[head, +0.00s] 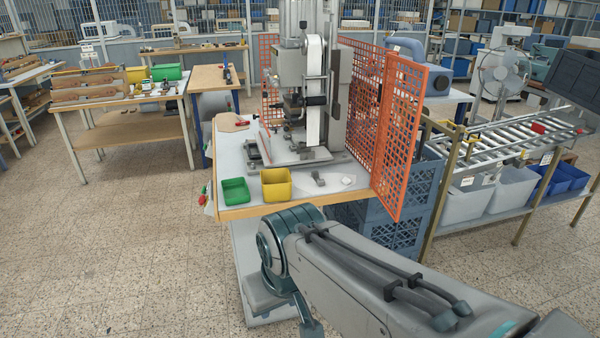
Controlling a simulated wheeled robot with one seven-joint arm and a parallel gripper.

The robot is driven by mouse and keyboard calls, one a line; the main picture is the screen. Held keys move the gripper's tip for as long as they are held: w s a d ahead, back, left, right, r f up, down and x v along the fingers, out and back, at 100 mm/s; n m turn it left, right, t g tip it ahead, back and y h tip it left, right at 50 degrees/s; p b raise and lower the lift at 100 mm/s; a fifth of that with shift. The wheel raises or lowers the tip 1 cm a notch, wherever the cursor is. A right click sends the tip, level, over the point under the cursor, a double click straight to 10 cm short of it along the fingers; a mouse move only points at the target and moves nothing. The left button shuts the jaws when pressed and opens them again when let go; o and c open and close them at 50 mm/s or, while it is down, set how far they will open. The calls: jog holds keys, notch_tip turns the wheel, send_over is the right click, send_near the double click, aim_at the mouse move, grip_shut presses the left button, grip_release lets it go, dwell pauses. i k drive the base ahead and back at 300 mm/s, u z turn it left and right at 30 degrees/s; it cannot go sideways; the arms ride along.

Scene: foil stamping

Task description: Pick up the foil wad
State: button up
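A small pale lump (348,181), which looks like the foil wad, lies near the front right of the press table (222,172). It is too small to make out its surface clearly. A small dark grey piece (318,179) lies just left of it. My arm crosses the lower right of the head view, below and in front of the table. My gripper is not in view, so whether it holds anything does not show.
A green bin (235,190) and a yellow bin (276,185) stand at the table's front edge. The stamping press (322,80) stands behind them. An orange mesh guard (402,135) closes the right side. Blue crates (412,205) stand beyond it. Open floor lies left.

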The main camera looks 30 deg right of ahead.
aim_at(346, 180)
jog(key=z, duration=0.05)
jog(key=i, duration=0.7)
jog(key=z, duration=0.9)
jog(key=i, duration=0.9)
jog(key=z, duration=0.15)
